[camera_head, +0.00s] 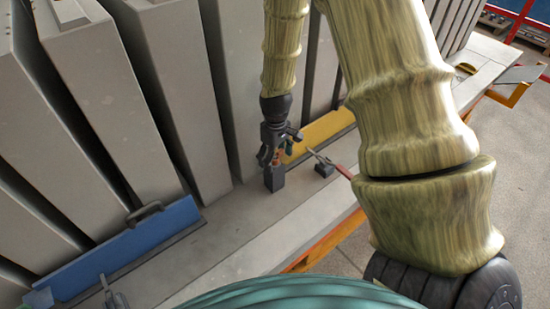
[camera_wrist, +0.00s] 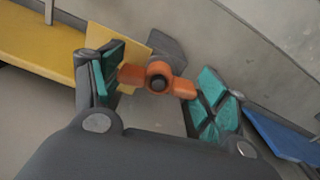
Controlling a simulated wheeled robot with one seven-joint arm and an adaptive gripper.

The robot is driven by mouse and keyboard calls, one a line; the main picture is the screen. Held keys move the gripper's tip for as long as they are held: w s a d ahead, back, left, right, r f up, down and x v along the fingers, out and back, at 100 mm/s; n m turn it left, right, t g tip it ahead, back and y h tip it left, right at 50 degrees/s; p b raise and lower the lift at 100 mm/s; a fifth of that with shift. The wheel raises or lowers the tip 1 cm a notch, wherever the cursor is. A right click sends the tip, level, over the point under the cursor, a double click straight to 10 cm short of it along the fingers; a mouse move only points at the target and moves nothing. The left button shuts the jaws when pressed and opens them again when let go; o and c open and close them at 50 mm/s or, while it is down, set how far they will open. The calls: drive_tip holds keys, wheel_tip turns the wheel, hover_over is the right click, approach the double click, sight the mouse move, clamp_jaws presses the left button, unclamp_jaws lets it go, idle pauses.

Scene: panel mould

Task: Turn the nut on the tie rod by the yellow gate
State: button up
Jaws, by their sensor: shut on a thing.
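The orange nut (camera_wrist: 157,77) has two wings and a dark round rod end in its middle. In the wrist view it sits between the green pads of my gripper (camera_wrist: 160,82), with one wing at each pad. My gripper is shut on it. In the head view my gripper (camera_head: 277,155) points down beside the yellow gate (camera_head: 325,131), and the nut is mostly hidden among its fingers. The yellow gate also shows at the upper left of the wrist view (camera_wrist: 35,42). Most of the tie rod is hidden behind the nut.
Tall grey panels (camera_head: 165,90) stand in a row behind. A blue gate (camera_head: 125,250) with a dark handle lies to the left. A small dark block (camera_head: 324,170) and a red-handled lever (camera_head: 345,172) are right of my gripper. The grey ledge (camera_head: 225,245) in front is mostly bare.

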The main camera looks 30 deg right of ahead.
sight(276, 157)
drive_tip(key=shift+s+f, duration=0.15)
drive_tip(key=shift+s, duration=0.1)
drive_tip(key=n+p, duration=0.1)
drive_tip(key=n, duration=0.2)
drive_tip(key=shift+n, duration=0.3)
drive_tip(key=o, duration=1.2)
drive_tip(key=shift+w+d, duration=0.1)
drive_tip(key=shift+w, duration=0.05)
drive_tip(key=shift+c, duration=0.2)
drive_tip(key=shift+w+r, duration=0.15)
drive_tip(key=shift+r, duration=0.45)
wheel_tip(276, 157, up, 11)
